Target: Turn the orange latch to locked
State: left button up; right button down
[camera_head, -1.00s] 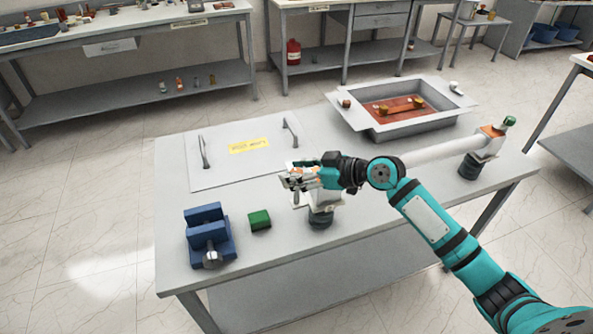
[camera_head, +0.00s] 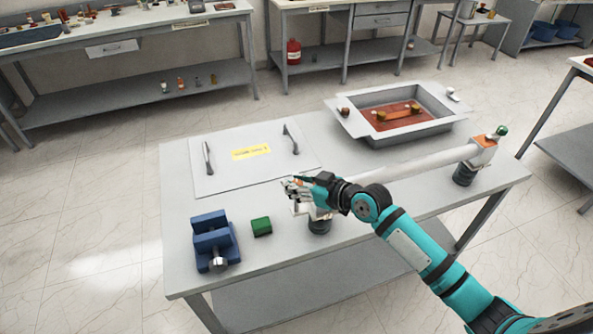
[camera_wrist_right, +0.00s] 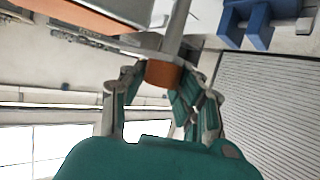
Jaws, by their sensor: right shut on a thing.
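A long white bushing (camera_head: 425,160) lies on stands along the table. Its far-right end carries an orange block (camera_head: 484,142) and a green knob (camera_head: 501,131). My right gripper (camera_head: 293,188) is over the bushing's left stand (camera_head: 320,226) and hides much of that end. In the right wrist view, my right gripper (camera_wrist_right: 160,88) is shut on a small orange-brown piece (camera_wrist_right: 162,73), which looks like the orange latch. A grey rod (camera_wrist_right: 177,30) runs up from it, and a larger orange surface (camera_wrist_right: 90,12) lies beyond. My left gripper is not in view.
On the table (camera_head: 185,275) are a blue vise-like block (camera_head: 213,240), a green block (camera_head: 261,226), a panel (camera_head: 222,178) with two handles and a yellow label, and a grey tank (camera_head: 415,135) with a reddish interior. The front left table edge is clear.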

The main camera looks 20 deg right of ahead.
jog(key=shift+a+r+m+t+h+p, duration=0.1)
jog(key=shift+r+m+t+h+p, duration=0.1)
jog(key=shift+m+h+p, duration=0.35)
jog(key=shift+r+m+t+h+p, duration=0.1)
jog(key=shift+m+t+h+p, duration=0.1)
jog(key=shift+m+h+p, duration=0.35)
jog(key=shift+f+m+h+p, duration=0.15)
jog(key=shift+m+h+p, duration=0.15)
jog(key=shift+f+m+t+h, duration=0.15)
jog(key=shift+m+t+h, duration=0.35)
jog(key=shift+m+h, duration=0.55)
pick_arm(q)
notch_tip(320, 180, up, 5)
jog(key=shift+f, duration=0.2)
pick_arm(e)
jog(key=shift+m+h, duration=0.45)
jog(key=shift+h, duration=0.6)
jog(key=c, duration=0.9)
grip_release()
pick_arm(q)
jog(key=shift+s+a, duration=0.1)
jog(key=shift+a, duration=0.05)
pick_arm(e)
jog(key=shift+s, duration=0.1)
